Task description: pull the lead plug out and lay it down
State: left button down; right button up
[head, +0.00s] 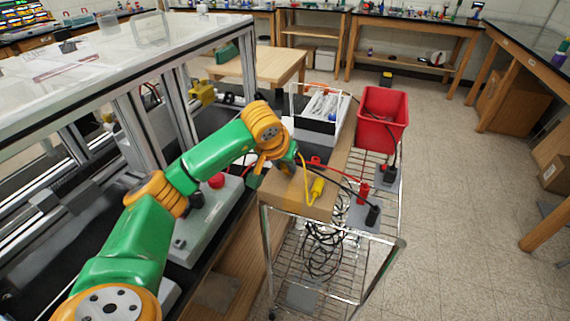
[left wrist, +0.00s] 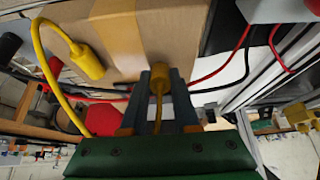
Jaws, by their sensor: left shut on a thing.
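A yellow lead with a yellow plug (head: 318,187) shows on the brown cardboard box (head: 290,196); in the left wrist view this plug (left wrist: 88,63) hangs on a curved yellow cable, left of my fingers. My left gripper (head: 286,166) is at the box, just left of that plug. In the left wrist view my left gripper (left wrist: 160,85) is shut on another yellow piece (left wrist: 158,92), thin and cable-like, between the two dark fingers. What its far end joins is hidden. My right gripper is in neither view.
The box stands on a wire cart (head: 335,270) with grey blocks holding a red plug (head: 362,192) and a black plug (head: 373,214). Red and black leads run close by. A red bin (head: 382,118) and a white box (head: 318,112) stand behind. The framed bench (head: 130,50) is left.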

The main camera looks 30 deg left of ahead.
pick_arm(q)
jog(key=shift+w+a+f, duration=0.1)
jog(key=shift+w, duration=0.1)
jog(key=c, duration=0.6)
grip_release()
jog(key=shift+s, duration=0.15)
jog(key=b+v, duration=0.1)
jog(key=v, duration=0.6)
